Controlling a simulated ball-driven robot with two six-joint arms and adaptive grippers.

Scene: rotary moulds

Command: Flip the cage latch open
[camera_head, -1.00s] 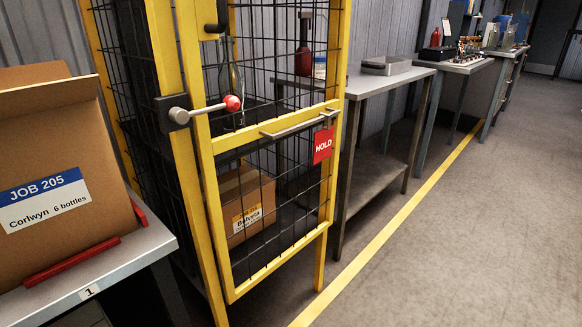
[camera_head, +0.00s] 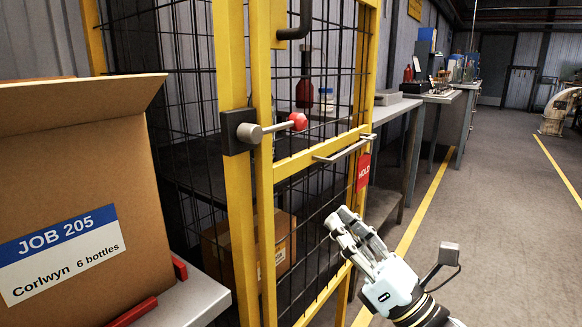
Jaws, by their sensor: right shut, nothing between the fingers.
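The cage latch (camera_head: 275,127) is a grey lever with a red knob (camera_head: 298,121), pivoted on a dark block on the yellow cage post. The lever points right, across the edge of the yellow-framed mesh door (camera_head: 296,163). The door looks closed and has a horizontal grey bar handle (camera_head: 344,148) and a red HOLD tag (camera_head: 363,172). My right gripper (camera_head: 340,222) is in front of the door's lower right part, below the handle and to the lower right of the latch. It is shut and empty, apart from the latch. My left gripper is out of view.
A cardboard box labelled JOB 205 (camera_head: 82,200) stands on a grey bench (camera_head: 196,298) at the left, close to the cage post. Inside the cage is a carton (camera_head: 215,250). Benches (camera_head: 402,108) line the wall behind. The floor right of the yellow line (camera_head: 418,216) is open.

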